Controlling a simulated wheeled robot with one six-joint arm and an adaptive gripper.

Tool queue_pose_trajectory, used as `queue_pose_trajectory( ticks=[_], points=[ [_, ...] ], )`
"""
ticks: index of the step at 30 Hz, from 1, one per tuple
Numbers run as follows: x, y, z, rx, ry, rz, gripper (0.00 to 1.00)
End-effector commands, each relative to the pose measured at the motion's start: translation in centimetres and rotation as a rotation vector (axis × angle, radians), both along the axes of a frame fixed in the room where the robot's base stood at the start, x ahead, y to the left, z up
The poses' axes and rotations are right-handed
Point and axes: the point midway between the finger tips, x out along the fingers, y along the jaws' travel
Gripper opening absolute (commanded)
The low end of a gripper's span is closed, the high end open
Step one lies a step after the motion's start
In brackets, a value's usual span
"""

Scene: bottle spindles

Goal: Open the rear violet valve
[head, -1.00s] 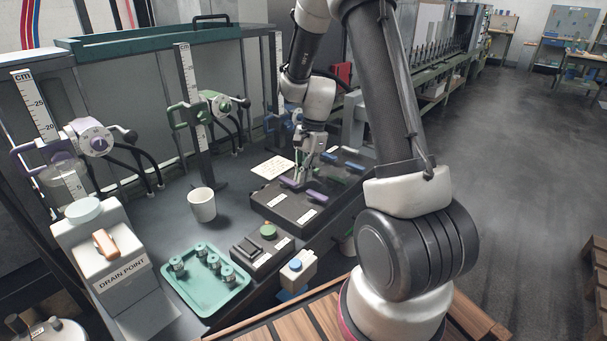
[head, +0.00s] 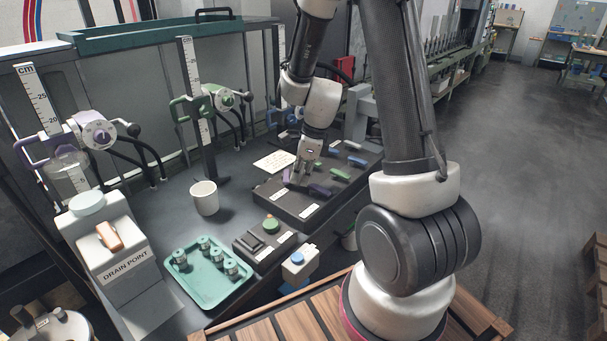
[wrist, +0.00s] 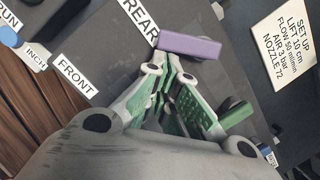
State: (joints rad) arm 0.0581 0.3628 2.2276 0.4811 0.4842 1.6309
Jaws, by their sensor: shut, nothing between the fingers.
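The rear violet valve is a flat violet lever (wrist: 190,43) beside the REAR label (wrist: 139,18) in the wrist view. It lies at an angle to the green lever (wrist: 236,116), not parallel to it. In the head view it is mostly hidden behind my gripper (head: 294,181), with a sliver of violet (head: 287,174) showing. The front violet lever (head: 320,191) lies to its right. My gripper points down at the valve panel, shut and empty. Its fingertips are close beside the rear lever; I cannot tell whether they touch it.
Green (head: 340,174) and blue (head: 356,161) levers stand farther along the black panel. A note card (head: 270,162) lies behind it.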

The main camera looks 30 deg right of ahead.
Motion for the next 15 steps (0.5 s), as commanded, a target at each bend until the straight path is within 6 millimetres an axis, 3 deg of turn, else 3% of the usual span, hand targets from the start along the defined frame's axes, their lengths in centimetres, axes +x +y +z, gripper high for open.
queue_pose_trajectory(
  ticks=[9,15],
  points=[
    [-0.3,1.9,0.0,-0.001,-0.001,-0.291,0.00],
    [-0.2,2.8,0.0,-0.001,-0.001,-0.289,0.00]
  ],
)
